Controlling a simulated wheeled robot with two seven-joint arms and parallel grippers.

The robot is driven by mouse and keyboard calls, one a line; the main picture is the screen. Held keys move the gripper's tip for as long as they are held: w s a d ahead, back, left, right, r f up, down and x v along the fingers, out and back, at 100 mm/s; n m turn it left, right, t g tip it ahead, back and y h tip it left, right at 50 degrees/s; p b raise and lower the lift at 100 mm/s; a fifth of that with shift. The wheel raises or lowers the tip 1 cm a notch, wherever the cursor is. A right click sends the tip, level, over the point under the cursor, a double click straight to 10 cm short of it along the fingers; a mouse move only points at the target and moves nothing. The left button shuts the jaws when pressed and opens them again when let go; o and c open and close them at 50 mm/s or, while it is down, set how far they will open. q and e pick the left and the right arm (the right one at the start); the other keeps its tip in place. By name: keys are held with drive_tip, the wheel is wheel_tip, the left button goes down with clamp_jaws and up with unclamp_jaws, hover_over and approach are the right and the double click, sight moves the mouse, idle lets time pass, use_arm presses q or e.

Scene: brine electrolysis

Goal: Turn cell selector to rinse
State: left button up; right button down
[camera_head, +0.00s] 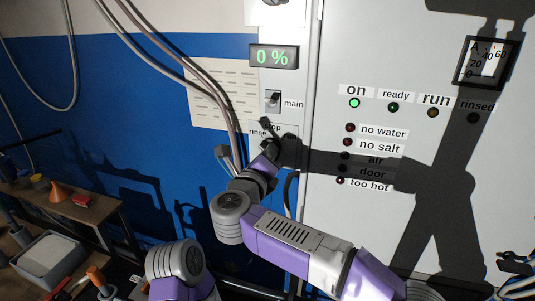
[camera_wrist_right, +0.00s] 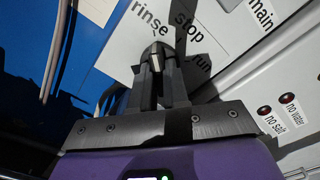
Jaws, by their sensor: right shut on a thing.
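The cell selector (camera_wrist_right: 156,50) is a dark knob with a pale end on a white plate, with the words rinse, stop and run around it. My right gripper (camera_wrist_right: 157,78) is shut on the selector, one finger on each side. In the head view, my right gripper (camera_head: 271,140) reaches up to the selector below the main switch, and its wrist hides part of the plate. The labels there are partly covered. I cannot tell exactly which word the knob points to. My left gripper does not show.
A 0 % display (camera_head: 274,57) and the main switch (camera_head: 272,101) sit above the selector. The grey cabinet (camera_head: 450,200) at right has a lit green "on" lamp (camera_head: 355,103). Cables (camera_head: 190,65) hang at left. A wooden bench (camera_head: 95,212) with small items stands at lower left.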

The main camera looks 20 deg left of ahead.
idle(0.3)
drive_tip(key=c, duration=1.1)
unclamp_jaws()
drive_tip(key=s+b, duration=0.2)
drive_tip(key=s, duration=0.5)
drive_tip(key=shift+s+a, duration=0.15)
drive_tip(key=shift+s, duration=0.15)
